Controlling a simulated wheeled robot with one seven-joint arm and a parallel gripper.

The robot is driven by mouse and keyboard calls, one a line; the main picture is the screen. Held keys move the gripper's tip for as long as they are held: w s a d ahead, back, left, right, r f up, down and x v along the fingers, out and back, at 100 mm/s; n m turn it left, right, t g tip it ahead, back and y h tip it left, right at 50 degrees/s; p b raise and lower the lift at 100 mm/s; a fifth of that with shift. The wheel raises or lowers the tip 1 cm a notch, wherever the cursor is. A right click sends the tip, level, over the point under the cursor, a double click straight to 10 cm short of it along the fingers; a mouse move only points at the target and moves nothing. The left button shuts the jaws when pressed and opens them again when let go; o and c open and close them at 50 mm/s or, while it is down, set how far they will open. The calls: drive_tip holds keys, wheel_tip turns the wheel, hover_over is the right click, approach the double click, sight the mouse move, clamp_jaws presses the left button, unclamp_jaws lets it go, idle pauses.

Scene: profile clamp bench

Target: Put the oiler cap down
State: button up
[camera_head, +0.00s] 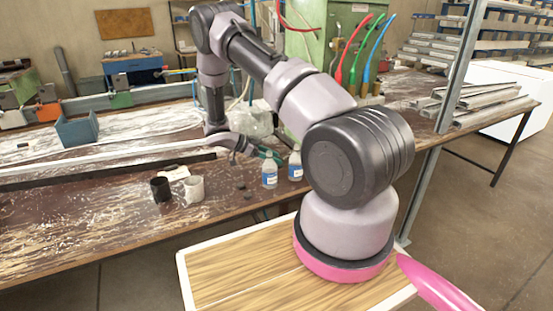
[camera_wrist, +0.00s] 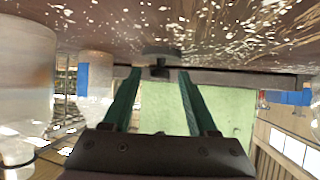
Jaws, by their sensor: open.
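A small dark grey cap-like piece, likely the oiler cap (camera_wrist: 162,51), shows in the wrist view against the worn brown bench top, which appears at the top of that picture. My gripper (camera_wrist: 159,73) is open, with its two dark green fingers apart and their tips on either side of the piece's lower part. I cannot tell whether the fingers touch it. In the head view my gripper (camera_head: 268,154) is low over the bench behind two bottles, and I cannot make out the cap there.
Two clear bottles with blue labels, a left one (camera_head: 270,174) and a right one (camera_head: 295,167), stand close to my gripper. Long metal profiles (camera_head: 110,151) lie across the bench (camera_head: 60,235). The front left is clear.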

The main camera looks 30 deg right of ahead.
drive_tip(key=v, duration=0.9)
drive_tip(key=shift+w+a+r, duration=0.1)
drive_tip(key=shift+a, duration=0.1)
drive_tip(key=shift+a+r, duration=0.35)
drive_tip(key=s+a+r+n+t+y, duration=0.1)
drive_tip(key=s+r+n+y, duration=0.4)
drive_tip(key=r, duration=0.8)
drive_tip(key=s+a+r+n+t+y, duration=0.15)
drive_tip(key=s+r+y, duration=0.35)
drive_tip(key=r, duration=0.8)
drive_tip(key=s+a+r+n+t+y, duration=0.1)
drive_tip(key=s+r+n+t, duration=0.2)
drive_tip(key=s, duration=0.6)
drive_tip(key=s+a+r+n+t+y, duration=0.2)
drive_tip(key=s+r+n+t, duration=0.2)
drive_tip(key=s+r+n, duration=0.3)
drive_tip(key=s+r, duration=0.3)
drive_tip(key=shift+s+y, duration=0.2)
drive_tip(key=shift+y, duration=0.1)
